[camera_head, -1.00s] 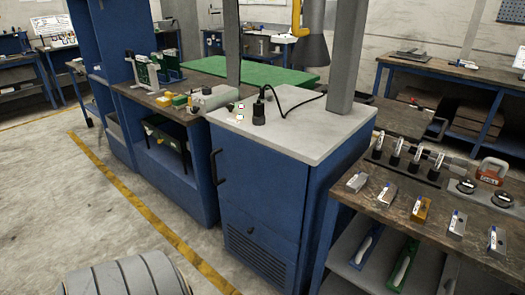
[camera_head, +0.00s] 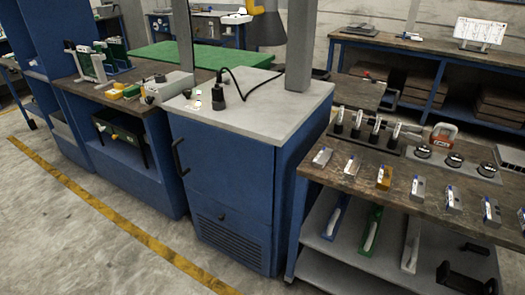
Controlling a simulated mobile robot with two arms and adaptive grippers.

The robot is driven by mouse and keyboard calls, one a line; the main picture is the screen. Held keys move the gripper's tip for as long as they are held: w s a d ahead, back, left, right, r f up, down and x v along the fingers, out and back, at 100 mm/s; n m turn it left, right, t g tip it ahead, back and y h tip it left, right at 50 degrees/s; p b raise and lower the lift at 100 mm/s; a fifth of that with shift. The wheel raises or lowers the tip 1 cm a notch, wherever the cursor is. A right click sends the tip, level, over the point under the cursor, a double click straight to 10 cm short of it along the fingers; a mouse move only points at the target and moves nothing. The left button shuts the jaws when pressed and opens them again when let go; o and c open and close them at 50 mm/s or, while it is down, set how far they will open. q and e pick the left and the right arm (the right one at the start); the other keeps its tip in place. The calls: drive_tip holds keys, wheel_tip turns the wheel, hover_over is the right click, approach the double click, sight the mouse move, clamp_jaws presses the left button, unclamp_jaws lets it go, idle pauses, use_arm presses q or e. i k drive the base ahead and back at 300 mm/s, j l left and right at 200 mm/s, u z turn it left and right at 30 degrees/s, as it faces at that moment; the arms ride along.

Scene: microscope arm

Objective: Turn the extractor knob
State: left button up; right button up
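A grey extractor hood (camera_head: 268,28) with a yellow arm piece (camera_head: 257,6) above it shows at the top middle, beyond the blue cabinet. Its upper part is cut off by the frame's edge. I cannot make out a knob on it. A small grey box (camera_head: 168,86) with a dark round part on its front stands on the bench left of the cabinet; I cannot tell whether that part is a knob. Neither of my grippers is in view.
A blue cabinet (camera_head: 222,195) with a grey top (camera_head: 262,108) stands ahead; a black corded plug (camera_head: 218,98) is on it. A workbench (camera_head: 340,178) with several tools is at right. A green mat (camera_head: 205,55) lies behind. Open floor (camera_head: 70,240) is at left.

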sight(187, 93)
drive_tip(key=i+j+z, duration=0.1)
drive_tip(key=i, duration=0.3)
drive_tip(key=i+j, duration=0.2)
drive_tip(key=i, duration=0.2)
drive_tip(key=i+l+z, duration=0.05)
